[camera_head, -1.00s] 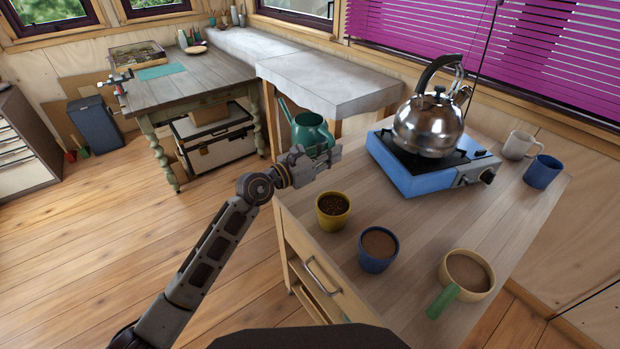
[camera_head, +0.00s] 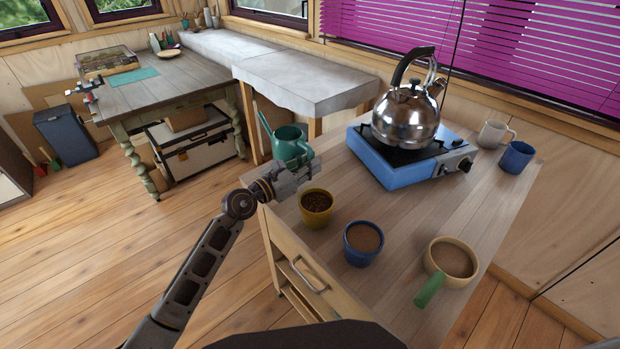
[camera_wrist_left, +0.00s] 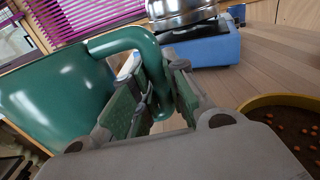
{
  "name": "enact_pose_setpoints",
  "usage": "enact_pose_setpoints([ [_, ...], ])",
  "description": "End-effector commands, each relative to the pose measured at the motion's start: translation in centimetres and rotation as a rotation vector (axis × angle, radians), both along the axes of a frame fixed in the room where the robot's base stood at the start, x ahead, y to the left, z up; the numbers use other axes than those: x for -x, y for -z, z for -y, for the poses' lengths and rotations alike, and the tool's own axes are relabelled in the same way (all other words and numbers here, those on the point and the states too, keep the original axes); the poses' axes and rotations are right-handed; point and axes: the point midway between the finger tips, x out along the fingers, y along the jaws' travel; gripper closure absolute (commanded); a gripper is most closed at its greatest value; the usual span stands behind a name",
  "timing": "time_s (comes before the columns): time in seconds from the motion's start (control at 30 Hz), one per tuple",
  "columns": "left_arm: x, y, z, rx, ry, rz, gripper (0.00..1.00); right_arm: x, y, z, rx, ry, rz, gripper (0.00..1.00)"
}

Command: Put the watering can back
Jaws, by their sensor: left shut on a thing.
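The green watering can (camera_head: 289,142) is at the far left corner of the wooden cart, its spout pointing up and left in the head view. My left gripper (camera_head: 306,170) is in front of it, partly covering its lower part. In the left wrist view the can's body (camera_wrist_left: 60,95) fills the left side, and my left gripper (camera_wrist_left: 152,98) is shut on its curved green handle. Whether the can's base touches the cart top is hidden. My right gripper is not in view.
A yellow pot (camera_head: 316,207) of brown soil stands close to my left gripper. A steel kettle (camera_head: 406,116) sits on the blue stove (camera_head: 403,173). A grey counter (camera_head: 300,82) lies behind.

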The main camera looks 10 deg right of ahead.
Motion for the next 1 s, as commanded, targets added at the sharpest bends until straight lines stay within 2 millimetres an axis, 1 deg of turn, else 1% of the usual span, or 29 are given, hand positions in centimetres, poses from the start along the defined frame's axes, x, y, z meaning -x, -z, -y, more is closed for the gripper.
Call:
enact_pose_setpoints([
  [0.13,0.0,0.8,0.0,0.002,0.0,0.003,1.0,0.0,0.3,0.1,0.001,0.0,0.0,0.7],
  [0.27,0.0,2.4,0.0,0.002,0.0,0.0,1.0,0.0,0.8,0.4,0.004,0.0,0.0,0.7],
  [0.4,0.0,3.9,0.0,0.003,0.0,0.001,1.0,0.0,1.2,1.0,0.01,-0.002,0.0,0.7],
  [0.5,0.0,4.6,0.0,0.001,-0.001,0.003,1.0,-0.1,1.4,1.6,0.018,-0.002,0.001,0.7],
  [0.7,0.0,4.7,0.0,0.002,-0.001,0.004,1.0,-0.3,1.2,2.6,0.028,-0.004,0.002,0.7],
  [1.0,0.0,4.8,0.0,0.002,-0.001,0.004,1.0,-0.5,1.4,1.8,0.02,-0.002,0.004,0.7],
])
